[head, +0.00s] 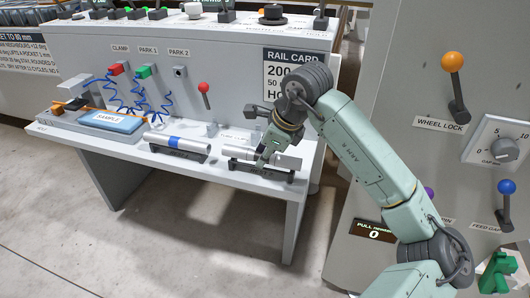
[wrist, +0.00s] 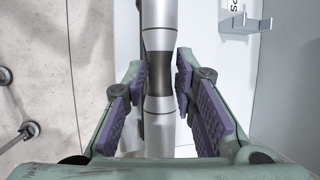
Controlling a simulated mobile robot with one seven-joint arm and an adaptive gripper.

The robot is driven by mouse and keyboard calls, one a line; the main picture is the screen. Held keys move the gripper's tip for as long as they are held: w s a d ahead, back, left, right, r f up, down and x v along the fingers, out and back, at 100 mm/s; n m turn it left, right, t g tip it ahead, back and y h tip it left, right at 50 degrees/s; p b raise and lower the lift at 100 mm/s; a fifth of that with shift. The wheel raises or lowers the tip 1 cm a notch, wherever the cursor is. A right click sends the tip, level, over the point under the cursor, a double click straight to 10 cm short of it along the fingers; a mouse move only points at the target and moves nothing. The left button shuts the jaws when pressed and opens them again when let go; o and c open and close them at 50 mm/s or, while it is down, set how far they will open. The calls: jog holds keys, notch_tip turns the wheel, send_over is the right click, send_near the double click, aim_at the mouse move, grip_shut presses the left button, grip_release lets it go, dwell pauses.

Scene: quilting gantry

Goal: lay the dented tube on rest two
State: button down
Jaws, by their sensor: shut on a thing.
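The dented tube (wrist: 158,22) is grey metal with a narrow, dark waist, and it runs up through the middle of the wrist view. My gripper (wrist: 162,85) is shut on it at the waist, with a purple pad on each side. In the head view my gripper (head: 265,157) points down at the right end of the bench shelf. The tube (head: 288,162) lies crosswise there, at a dark rest (head: 262,174). I cannot tell whether the tube touches this rest. My fingers hide the tube's middle.
Another tube with a blue band (head: 176,143) lies on a dark rest (head: 180,153) to the left. Farther left are a blue SAMPLE pad (head: 112,120) and coiled blue cords. A red-knobbed lever (head: 204,89) stands behind. A lever panel (head: 440,150) rises at right.

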jog(key=shift+s+f+b, duration=0.1)
jog(key=shift+f+b, duration=0.65)
jog(key=shift+b, duration=0.15)
dwell(0.5)
jog(key=c, duration=1.7)
grip_release()
jog(key=shift+o, duration=0.6)
jog(key=shift+f, duration=0.15)
jog(key=o, duration=0.4)
jog(key=shift+c, duration=0.2)
jog(key=shift+r, duration=0.2)
